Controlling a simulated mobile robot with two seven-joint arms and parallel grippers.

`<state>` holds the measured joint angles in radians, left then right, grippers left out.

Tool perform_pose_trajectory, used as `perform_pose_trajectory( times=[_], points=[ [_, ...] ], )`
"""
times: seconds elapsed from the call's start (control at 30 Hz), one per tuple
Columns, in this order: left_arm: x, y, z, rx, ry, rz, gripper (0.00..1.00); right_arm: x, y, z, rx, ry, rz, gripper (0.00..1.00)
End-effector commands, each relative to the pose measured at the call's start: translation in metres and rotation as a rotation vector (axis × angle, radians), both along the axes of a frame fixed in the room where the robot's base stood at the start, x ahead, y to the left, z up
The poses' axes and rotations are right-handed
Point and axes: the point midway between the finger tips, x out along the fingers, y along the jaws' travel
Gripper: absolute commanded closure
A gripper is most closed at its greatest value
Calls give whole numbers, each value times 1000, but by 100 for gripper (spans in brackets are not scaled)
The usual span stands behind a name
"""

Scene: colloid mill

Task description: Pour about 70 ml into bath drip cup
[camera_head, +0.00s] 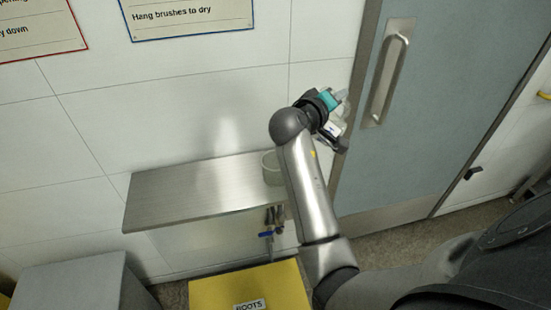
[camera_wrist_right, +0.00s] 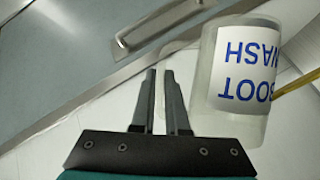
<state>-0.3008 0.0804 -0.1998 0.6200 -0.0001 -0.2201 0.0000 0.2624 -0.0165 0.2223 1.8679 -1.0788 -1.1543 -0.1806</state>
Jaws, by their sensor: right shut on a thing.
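My right gripper (camera_head: 334,122) is in front of the wall beside the door. In the right wrist view its two dark fingers (camera_wrist_right: 166,100) are close together. They are shut on what looks like the handle of a translucent jug labelled BOOT WASH (camera_wrist_right: 238,65), whose body is right of the fingers. In the head view the jug (camera_head: 343,106) is partly hidden by the gripper. A pale cup (camera_head: 268,168) stands on the steel shelf, partly behind my arm; I cannot tell whether it is the bath drip cup. The liquid level is not readable. My left gripper is out of view.
The steel wall shelf (camera_head: 190,190) is bare left of the cup. A yellow box marked BOOTS (camera_head: 215,293) and a grey box (camera_head: 75,285) stand below. A grey door (camera_head: 430,95) with a steel handle (camera_head: 388,78) is at right.

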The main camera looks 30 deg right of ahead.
Motion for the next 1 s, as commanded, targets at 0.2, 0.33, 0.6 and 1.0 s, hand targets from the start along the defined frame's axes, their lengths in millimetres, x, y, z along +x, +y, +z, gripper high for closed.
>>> perform_pose_trajectory(
  times=[0.2,0.33,0.6,1.0],
  points=[
    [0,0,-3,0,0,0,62,3,3,0,-34,36,-1,100],
    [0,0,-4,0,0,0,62,5,4,0,-46,48,0,100],
    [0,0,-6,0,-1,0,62,7,6,1,-72,77,0,100],
    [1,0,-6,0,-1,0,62,12,11,5,-118,128,0,100]
  ],
)
